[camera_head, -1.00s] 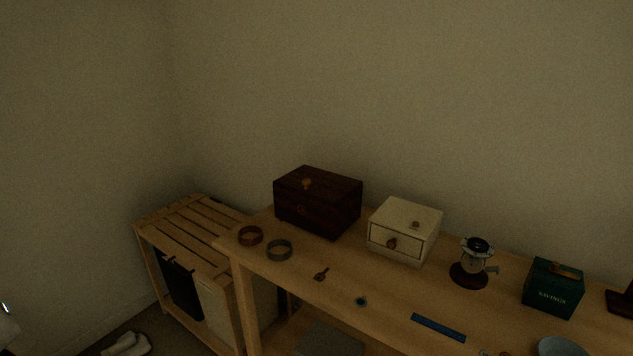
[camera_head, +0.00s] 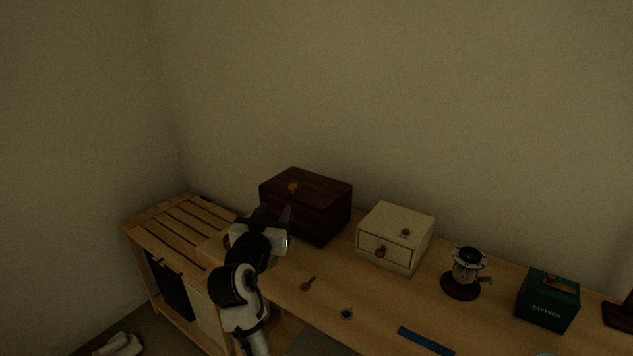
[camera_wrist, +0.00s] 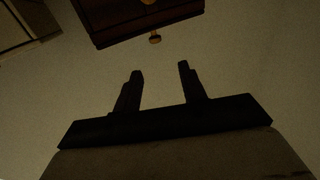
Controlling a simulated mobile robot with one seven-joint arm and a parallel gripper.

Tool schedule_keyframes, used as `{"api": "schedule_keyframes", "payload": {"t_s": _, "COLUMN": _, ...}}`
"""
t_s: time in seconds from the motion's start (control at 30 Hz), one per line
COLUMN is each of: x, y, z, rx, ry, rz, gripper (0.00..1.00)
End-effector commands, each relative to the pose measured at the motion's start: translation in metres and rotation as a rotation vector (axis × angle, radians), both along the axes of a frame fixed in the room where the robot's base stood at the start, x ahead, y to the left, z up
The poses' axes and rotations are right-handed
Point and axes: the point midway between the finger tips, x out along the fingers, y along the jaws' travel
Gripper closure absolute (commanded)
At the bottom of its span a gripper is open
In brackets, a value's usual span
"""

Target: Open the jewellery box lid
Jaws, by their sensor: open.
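The dark brown wooden box (camera_head: 322,200), which looks like the jewellery box, stands at the back left of the wooden table, lid shut. A small brass knob (camera_head: 293,187) is on its lid. My gripper (camera_head: 276,213) is open and empty in front of the box's left part, hiding some of its front. In the wrist view the box (camera_wrist: 110,22) is at the top edge, cut off, with the lid knob (camera_wrist: 155,39) poking out past its edge. The open fingers (camera_wrist: 160,69) point towards that knob, with a visible gap between them and it.
A cream drawer box (camera_head: 396,238) stands just right of the dark box. Further right are a small grinder-like item (camera_head: 466,272) and a green savings box (camera_head: 548,300). A small wooden piece (camera_head: 308,284), a round item (camera_head: 346,314) and a blue strip (camera_head: 425,341) lie in front.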

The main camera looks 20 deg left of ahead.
Motion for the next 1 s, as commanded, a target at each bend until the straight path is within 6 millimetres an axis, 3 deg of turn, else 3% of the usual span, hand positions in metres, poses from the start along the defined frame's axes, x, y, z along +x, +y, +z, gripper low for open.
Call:
{"api": "schedule_keyframes", "payload": {"t_s": 0.23, "x": 0.025, "y": -0.004, "z": -0.003, "rx": -0.002, "ry": 0.018, "rz": -0.022, "gripper": 0.58}}
{"api": "schedule_keyframes", "payload": {"t_s": 0.7, "x": 0.118, "y": 0.001, "z": -0.002, "rx": -0.002, "ry": 0.016, "rz": -0.018, "gripper": 0.58}}
{"api": "schedule_keyframes", "payload": {"t_s": 1.0, "x": 0.140, "y": 0.002, "z": -0.004, "rx": -0.001, "ry": 0.015, "rz": -0.017, "gripper": 0.58}}
